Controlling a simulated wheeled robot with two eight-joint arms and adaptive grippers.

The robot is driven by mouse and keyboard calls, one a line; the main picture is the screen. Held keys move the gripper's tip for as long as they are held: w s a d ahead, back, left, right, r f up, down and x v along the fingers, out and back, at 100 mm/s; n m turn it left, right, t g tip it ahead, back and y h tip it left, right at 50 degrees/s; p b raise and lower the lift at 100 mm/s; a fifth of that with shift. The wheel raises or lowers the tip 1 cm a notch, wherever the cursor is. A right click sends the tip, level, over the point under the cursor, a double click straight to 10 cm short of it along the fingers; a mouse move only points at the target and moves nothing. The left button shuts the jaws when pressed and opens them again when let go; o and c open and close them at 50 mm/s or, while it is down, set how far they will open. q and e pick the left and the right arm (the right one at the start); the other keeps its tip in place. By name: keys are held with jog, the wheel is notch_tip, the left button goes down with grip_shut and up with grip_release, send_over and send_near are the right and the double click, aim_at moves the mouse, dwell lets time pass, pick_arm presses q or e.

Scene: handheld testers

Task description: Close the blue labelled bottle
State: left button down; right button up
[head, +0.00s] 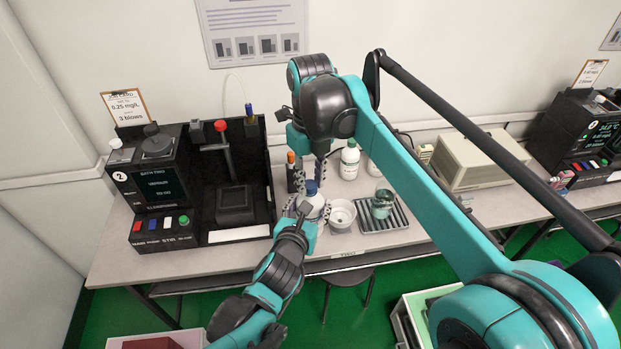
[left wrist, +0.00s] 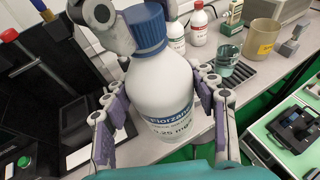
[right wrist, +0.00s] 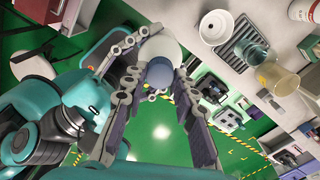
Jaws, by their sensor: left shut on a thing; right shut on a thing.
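The blue labelled bottle (head: 315,208) stands upright at the bench front, white with blue lettering in the left wrist view (left wrist: 160,92). Its blue cap (left wrist: 143,26) sits over the neck; I cannot tell how tightly. My left gripper (head: 304,210) is shut around the bottle's body, its padded fingers on both sides of the label (left wrist: 164,112). My right gripper (head: 318,172) reaches down from above and is shut on the cap, which shows between its fingers in the right wrist view (right wrist: 160,73). The exact finger contact is partly hidden.
A white bowl (head: 341,214) is close on the bottle's right, then a ribbed tray (head: 400,220) with a beaker (head: 382,204). A green-capped bottle (head: 350,160) stands behind. A black test station (head: 153,185) is on the left, a beige device (head: 475,160) on the right.

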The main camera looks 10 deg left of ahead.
jog(key=o, duration=0.7)
jog(key=shift+r, duration=2.25)
jog(key=shift+c, duration=0.6)
